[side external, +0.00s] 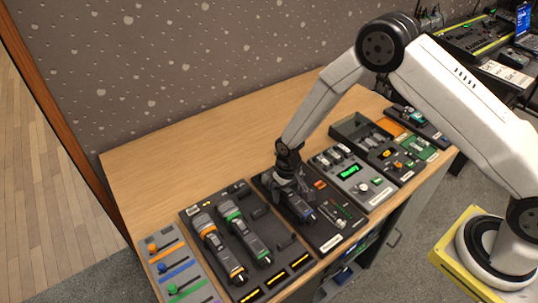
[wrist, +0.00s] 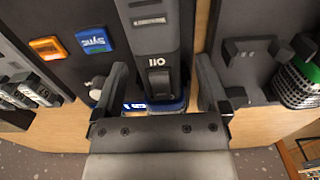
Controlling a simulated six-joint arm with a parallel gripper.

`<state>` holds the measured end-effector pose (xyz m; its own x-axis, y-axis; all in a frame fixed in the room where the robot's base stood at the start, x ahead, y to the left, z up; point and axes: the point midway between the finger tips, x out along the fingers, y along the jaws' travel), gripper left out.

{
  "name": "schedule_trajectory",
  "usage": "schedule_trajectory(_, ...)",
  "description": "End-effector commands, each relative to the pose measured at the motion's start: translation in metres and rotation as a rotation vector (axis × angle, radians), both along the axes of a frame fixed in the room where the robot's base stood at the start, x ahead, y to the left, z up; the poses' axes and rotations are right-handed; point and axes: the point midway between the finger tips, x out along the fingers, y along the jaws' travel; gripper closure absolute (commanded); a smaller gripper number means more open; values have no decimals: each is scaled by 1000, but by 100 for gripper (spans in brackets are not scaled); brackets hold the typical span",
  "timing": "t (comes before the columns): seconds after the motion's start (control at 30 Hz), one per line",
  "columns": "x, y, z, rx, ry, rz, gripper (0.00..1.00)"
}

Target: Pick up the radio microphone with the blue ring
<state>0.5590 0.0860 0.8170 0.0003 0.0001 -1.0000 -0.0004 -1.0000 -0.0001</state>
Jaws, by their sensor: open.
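The radio microphone with the blue ring (side external: 304,211) lies in a dark tray, partly hidden under my gripper (side external: 288,186) in the side view. In the wrist view its dark body (wrist: 158,45) runs up the middle, with a switch marked 110 and the blue ring (wrist: 165,107) at the near end. My gripper (wrist: 162,70) is open, one finger on each side of the body, with a narrow gap showing on both sides. Microphones with an orange ring (side external: 218,248) and a green ring (side external: 243,236) lie in the tray to the left.
An orange button (wrist: 48,48) and a blue Sync button (wrist: 94,40) sit beside the microphone. A panel with a green display (side external: 350,172) stands right of it. A fader panel (side external: 173,268) is at the far left. The wooden counter (side external: 190,160) behind is clear.

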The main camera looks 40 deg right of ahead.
Motion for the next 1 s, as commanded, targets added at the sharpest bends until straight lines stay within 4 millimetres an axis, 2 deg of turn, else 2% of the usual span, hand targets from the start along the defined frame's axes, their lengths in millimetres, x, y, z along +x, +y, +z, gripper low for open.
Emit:
schedule_trajectory(0.17, 0, 0, -9, 0, 1, 0, 6)
schedule_trajectory(0.67, 0, 0, -9, 0, 0, 0, 6)
schedule_trajectory(0.77, 0, 0, -9, 0, 0, 0, 34)
schedule_trajectory(0.8, 0, 0, -9, 0, 0, 0, 47)
schedule_trajectory(0.97, 0, 0, -9, 0, 0, 0, 98)
schedule_trajectory(1.0, 0, 0, -9, 0, 0, 0, 100)
